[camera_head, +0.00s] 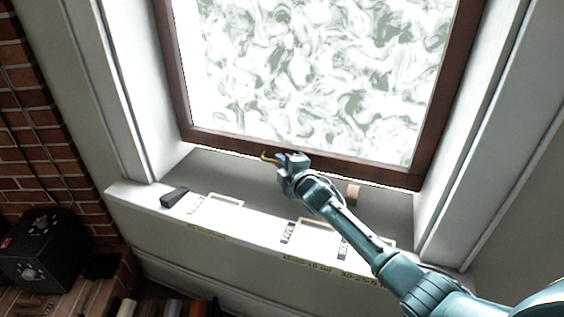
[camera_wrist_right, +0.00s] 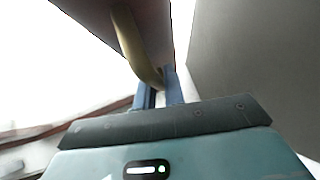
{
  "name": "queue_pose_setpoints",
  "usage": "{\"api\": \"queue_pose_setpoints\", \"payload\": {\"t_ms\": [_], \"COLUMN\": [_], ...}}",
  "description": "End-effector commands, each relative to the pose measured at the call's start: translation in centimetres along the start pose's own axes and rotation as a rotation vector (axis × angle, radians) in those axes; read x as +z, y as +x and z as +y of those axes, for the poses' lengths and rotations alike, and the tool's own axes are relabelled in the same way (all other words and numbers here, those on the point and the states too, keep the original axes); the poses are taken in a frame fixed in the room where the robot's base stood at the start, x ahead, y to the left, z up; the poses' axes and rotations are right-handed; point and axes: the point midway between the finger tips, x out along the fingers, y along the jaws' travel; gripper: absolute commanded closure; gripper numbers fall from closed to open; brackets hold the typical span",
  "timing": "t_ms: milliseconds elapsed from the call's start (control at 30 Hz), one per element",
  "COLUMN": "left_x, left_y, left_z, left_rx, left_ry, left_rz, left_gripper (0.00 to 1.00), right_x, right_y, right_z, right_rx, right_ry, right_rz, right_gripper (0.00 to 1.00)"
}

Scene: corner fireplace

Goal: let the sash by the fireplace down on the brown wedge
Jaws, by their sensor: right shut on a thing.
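The sash (camera_head: 300,157) is a dark brown frame around bright, swirl-patterned glass. Its underside also shows in the wrist view (camera_wrist_right: 150,25). A brass handle (camera_head: 267,157) sits at the middle of its bottom rail. My right gripper (camera_head: 284,158) is shut on this handle; the wrist view shows the curved brass bar (camera_wrist_right: 137,50) running down to the blue fingers (camera_wrist_right: 160,92). The brown wedge (camera_head: 353,193) is a small light-brown block on the sill, below the rail's right part. Whether it touches the rail is unclear. My left gripper is out of view.
A black wedge (camera_head: 174,197) lies at the sill's left. The pale sill (camera_head: 262,222) carries outlined, labelled spots, partly hidden by my right arm. A dark box (camera_head: 40,250) stands by the brick wall (camera_head: 28,120) at the left. White side casings flank the window.

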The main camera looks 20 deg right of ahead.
Motion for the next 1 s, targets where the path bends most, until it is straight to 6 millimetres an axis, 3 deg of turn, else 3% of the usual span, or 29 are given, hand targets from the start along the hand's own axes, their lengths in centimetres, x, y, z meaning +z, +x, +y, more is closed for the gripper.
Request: {"api": "queue_pose_setpoints", "payload": {"t_ms": [33,200,233,467,767,1000], "left_x": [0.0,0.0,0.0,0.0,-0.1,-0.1], "left_y": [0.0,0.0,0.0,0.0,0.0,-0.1], "left_z": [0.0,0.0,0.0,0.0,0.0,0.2], "left_rx": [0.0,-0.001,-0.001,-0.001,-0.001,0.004], "left_ry": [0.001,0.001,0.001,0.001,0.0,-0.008], "left_rz": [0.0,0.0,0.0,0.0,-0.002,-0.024], "left_gripper": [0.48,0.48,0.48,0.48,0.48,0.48], "right_x": [0.1,0.1,0.1,0.0,0.0,0.0], "right_y": [-0.1,-0.1,-0.1,-0.1,-0.2,-3.0], "right_z": [-0.7,-0.7,-0.7,-0.4,-0.1,0.1], "right_rx": [-0.014,-0.014,-0.014,-0.008,-0.003,-0.003], "right_ry": [0.0,0.0,0.0,0.0,-0.001,-0.002], "right_rz": [-0.004,-0.004,-0.004,-0.002,-0.001,0.0], "right_gripper": [1.0,1.0,0.87,0.68,0.67,0.67]}}
